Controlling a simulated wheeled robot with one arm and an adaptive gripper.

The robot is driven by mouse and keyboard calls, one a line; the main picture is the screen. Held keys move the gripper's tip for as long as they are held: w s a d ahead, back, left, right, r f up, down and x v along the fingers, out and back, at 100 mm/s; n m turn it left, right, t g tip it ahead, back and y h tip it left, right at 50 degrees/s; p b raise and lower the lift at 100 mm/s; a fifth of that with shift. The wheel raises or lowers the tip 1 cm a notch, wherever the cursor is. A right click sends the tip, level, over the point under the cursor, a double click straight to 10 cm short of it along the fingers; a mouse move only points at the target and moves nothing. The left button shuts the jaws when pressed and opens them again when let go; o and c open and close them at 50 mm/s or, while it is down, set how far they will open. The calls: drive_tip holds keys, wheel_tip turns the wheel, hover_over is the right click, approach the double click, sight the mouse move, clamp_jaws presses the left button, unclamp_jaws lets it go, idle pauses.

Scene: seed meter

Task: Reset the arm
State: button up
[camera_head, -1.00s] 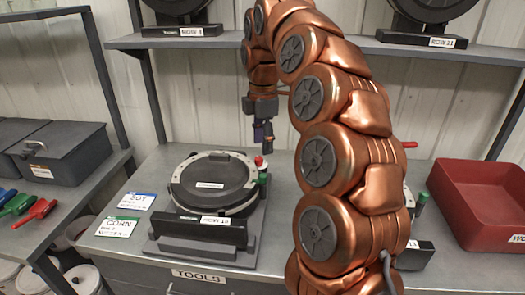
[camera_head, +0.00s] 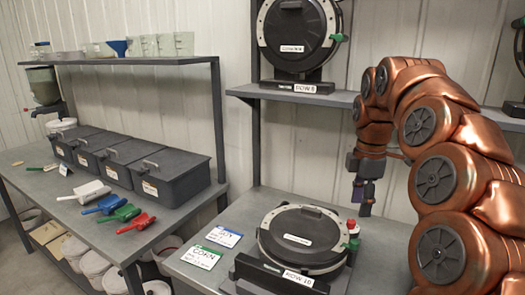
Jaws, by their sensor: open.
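My copper arm rises on the right of the head view and arches over, with its end hanging down. My gripper (camera_head: 363,194) hangs in the air, open and empty, behind and above the right side of the round seed meter (camera_head: 300,232) labelled row 10. It touches nothing that I can see. The meter lies flat on its dark stand on the grey workbench, with red and green knobs at its right. Part of the bench on the right is hidden behind my arm.
A shelf (camera_head: 272,93) behind holds an upright meter (camera_head: 296,30) labelled row 9 or similar. Soy and corn cards (camera_head: 201,257) lie left of the flat meter. The left bench (camera_head: 175,228) holds lidded dark bins (camera_head: 168,178) and coloured scoops (camera_head: 119,214). Cups stand on its upper shelf.

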drive_tip(key=s+a+f+m, duration=0.2)
drive_tip(key=s+a+m, duration=0.15)
drive_tip(key=s, duration=0.35)
drive_tip(key=s+a+f+m, duration=0.3)
drive_tip(key=s+a, duration=0.1)
drive_tip(key=s, duration=0.3)
drive_tip(key=s+a+f+m+g, duration=0.1)
drive_tip(key=s+f+m, duration=0.4)
drive_tip(key=s, duration=0.4)
drive_tip(key=s+a+f+m, duration=0.1)
drive_tip(key=s+f+m, duration=0.4)
drive_tip(key=s, duration=0.5)
drive_tip(key=shift+s+a+f+g, duration=0.25)
drive_tip(key=shift+f+g, duration=0.15)
drive_tip(key=shift+f, duration=0.15)
drive_tip(key=shift+c, duration=0.7)
